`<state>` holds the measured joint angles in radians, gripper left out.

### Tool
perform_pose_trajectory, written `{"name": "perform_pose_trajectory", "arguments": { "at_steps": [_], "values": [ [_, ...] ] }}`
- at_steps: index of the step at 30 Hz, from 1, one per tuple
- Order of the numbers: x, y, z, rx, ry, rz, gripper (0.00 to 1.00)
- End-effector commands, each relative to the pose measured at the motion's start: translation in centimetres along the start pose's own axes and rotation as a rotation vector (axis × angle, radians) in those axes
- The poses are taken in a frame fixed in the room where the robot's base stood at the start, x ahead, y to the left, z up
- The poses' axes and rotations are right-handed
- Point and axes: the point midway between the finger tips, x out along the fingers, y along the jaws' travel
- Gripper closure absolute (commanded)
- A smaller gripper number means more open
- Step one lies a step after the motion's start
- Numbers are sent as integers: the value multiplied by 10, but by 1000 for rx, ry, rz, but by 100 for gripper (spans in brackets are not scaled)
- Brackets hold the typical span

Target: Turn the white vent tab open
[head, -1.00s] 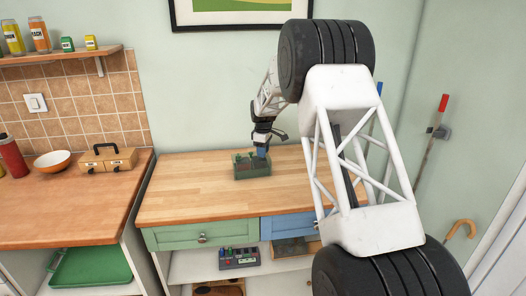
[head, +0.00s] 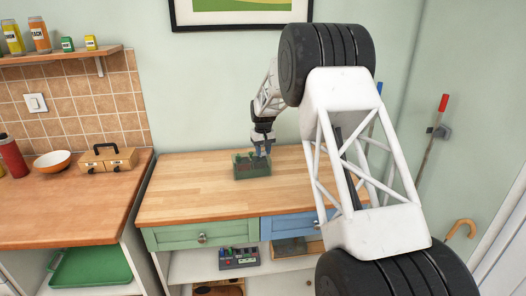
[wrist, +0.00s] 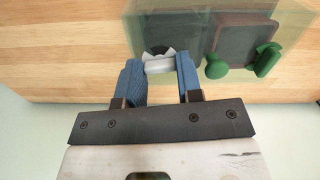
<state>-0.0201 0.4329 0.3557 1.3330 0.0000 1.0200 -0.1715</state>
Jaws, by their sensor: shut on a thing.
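The white vent tab (wrist: 159,64) shows in the wrist view, at the near edge of a see-through green box (wrist: 215,20). A dark round part lies just behind the tab. My gripper (wrist: 157,72) has its two blue fingers on either side of the tab and is shut on it. In the head view the green box (head: 252,170) stands on the wooden counter, with my gripper (head: 263,148) at its upper right. The tab is too small to make out in the head view.
Green knobs (wrist: 267,58) and a dark reddish block (wrist: 243,38) sit in the box, right of the tab. The wooden counter (head: 190,190) is clear around the box. A handled wooden case (head: 107,160) and an orange bowl (head: 52,162) stand on the left counter.

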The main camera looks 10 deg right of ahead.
Motion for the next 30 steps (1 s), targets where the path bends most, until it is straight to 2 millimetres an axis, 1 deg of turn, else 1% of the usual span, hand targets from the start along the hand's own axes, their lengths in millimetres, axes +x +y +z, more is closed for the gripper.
{"name": "perform_pose_trajectory", "arguments": {
  "at_steps": [3,9,22,23,27,30],
  "values": [
    [0,0,0,55,1,0,90],
    [0,0,0,106,1,0,90],
    [0,0,0,116,0,0,90],
    [0,0,0,115,0,0,62],
    [0,0,0,115,0,0,41],
    [0,0,0,115,0,0,40]
  ]
}}
